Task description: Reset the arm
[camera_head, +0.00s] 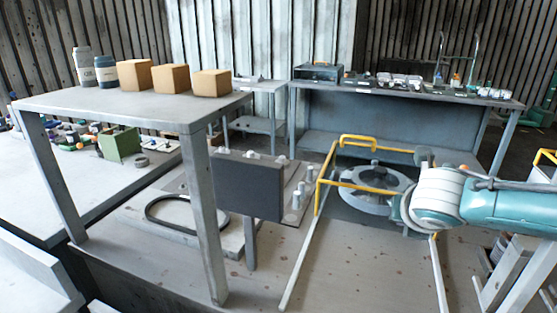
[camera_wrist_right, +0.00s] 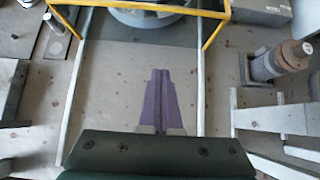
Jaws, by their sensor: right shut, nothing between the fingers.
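My right arm (camera_head: 500,205) comes in from the right in the head view, with its white wrist section in front of the yellow-railed frame. Its fingers are not clearly visible there. In the right wrist view my right gripper (camera_wrist_right: 161,78) shows as two purple fingers pressed together with nothing between them, above the speckled floor. A round grey housing (camera_head: 362,202) sits inside the frame, left of the wrist in the head view. Part of its round base (camera_wrist_right: 150,17) shows at the top of the right wrist view. My left gripper is not in view.
Yellow rails (camera_head: 316,196) stand close to my right wrist; a yellow bar (camera_wrist_right: 130,6) also crosses the wrist view. A grey table (camera_head: 130,106) bears several boxes and two jars. A dark panel (camera_head: 249,186) stands mid-scene. A workbench (camera_head: 400,114) stands behind. Floor below the gripper is clear.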

